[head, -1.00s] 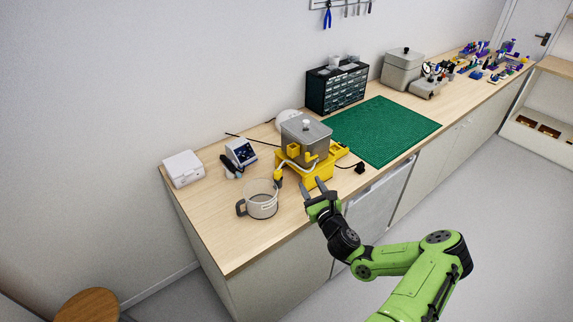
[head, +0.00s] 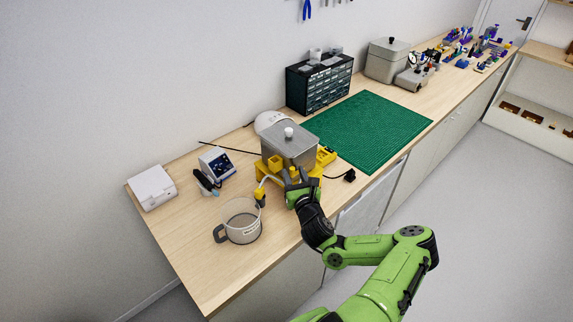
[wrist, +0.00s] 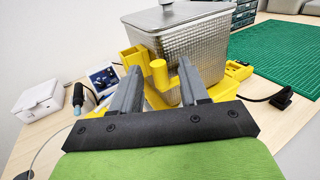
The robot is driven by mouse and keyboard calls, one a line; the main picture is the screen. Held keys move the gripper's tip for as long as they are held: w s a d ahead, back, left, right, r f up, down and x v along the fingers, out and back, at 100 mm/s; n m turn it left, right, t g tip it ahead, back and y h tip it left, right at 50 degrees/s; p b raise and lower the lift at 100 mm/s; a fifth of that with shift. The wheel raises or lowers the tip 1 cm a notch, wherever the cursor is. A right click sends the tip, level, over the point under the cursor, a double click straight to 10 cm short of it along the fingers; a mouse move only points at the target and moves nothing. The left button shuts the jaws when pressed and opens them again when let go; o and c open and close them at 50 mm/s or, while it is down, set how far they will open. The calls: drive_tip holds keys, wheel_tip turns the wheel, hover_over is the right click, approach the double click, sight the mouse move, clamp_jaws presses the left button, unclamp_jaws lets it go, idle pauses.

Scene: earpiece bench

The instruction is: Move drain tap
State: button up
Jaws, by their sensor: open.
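A metal tank (head: 290,145) with a white lid knob sits in a yellow stand (head: 268,174) on the bench; the tank also fills the upper middle of the wrist view (wrist: 185,40). A yellow upright knob (wrist: 158,74), seemingly the drain tap's handle, stands at the tank's front. My gripper (head: 295,175) is at the stand's front. In the wrist view my gripper (wrist: 160,72) is open, its grey fingers on either side of the yellow knob. Contact cannot be told. A clear mug (head: 241,222) stands left of the stand, with a pale tube reaching it.
A yellow clip (head: 260,195) is at the mug's rim. A white box (head: 152,187) and a small device with a screen (head: 216,164) are at the left. A green mat (head: 375,130) lies right of the tank. A black plug (head: 349,176) lies near the front edge.

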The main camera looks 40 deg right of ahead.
drive_tip(key=shift+w+d+f, duration=0.1)
drive_tip(key=shift+w+d, duration=0.05)
drive_tip(key=shift+w, duration=0.2)
drive_tip(key=shift+s+a+r, duration=0.25)
drive_tip(key=shift+s+r, duration=0.05)
drive_tip(key=shift+s, duration=0.15)
drive_tip(key=shift+s+a+r, duration=0.1)
drive_tip(key=shift+s, duration=0.1)
drive_tip(key=shift+c, duration=1.2)
drive_tip(key=shift+w, duration=0.2)
clamp_jaws()
drive_tip(key=s+d+n+g+y+b, duration=0.1)
drive_tip(key=d+n+y+b, duration=0.2)
drive_tip(key=y, duration=0.7)
drive_tip(key=s+d+n+g+y+b, duration=0.2)
drive_tip(key=d+n+y+b, duration=0.1)
drive_tip(key=n+y+b, duration=0.5)
drive_tip(key=n+y, duration=0.2)
drive_tip(key=n, duration=0.1)
drive_tip(key=shift+s+f+g, duration=0.25)
drive_tip(key=shift+g, duration=0.05)
drive_tip(key=shift+d+g+y, duration=0.1)
drive_tip(key=shift+g+y, duration=0.2)
drive_tip(key=shift+y, duration=0.1)
